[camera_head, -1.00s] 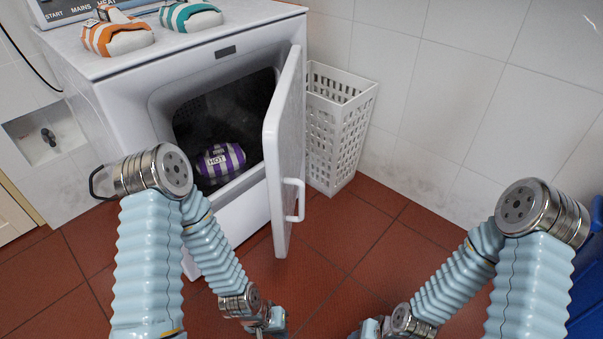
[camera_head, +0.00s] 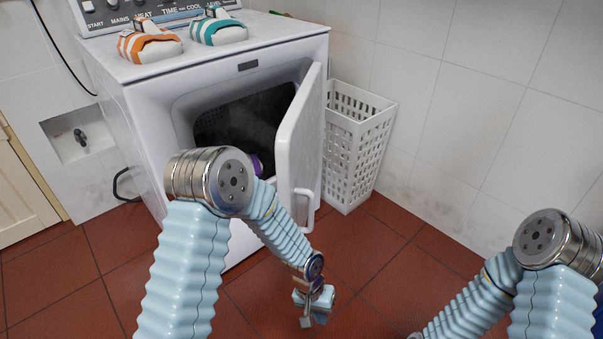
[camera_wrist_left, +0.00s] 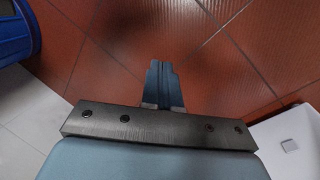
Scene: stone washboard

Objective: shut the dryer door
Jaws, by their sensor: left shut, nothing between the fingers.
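The white dryer (camera_head: 140,130) stands ahead with its door (camera_head: 299,145) swung open, hinged on the right side of the opening. The door's white handle (camera_head: 305,208) faces me. Inside the dark drum (camera_head: 235,125) a purple item (camera_head: 256,165) shows in part; my left arm covers the rest. My left gripper (camera_head: 308,318) is shut and empty, low over the floor, in front of and below the door handle, apart from it. In the left wrist view its closed fingers (camera_wrist_left: 162,88) point over red tiles. My right gripper is out of the head view.
A white laundry basket (camera_head: 358,140) stands right of the dryer, behind the open door. Orange-striped (camera_head: 150,45) and teal-striped (camera_head: 218,30) bundles sit on the dryer top. A blue container (camera_wrist_left: 14,32) shows in the left wrist view. The red tiled floor (camera_head: 370,250) in front is clear.

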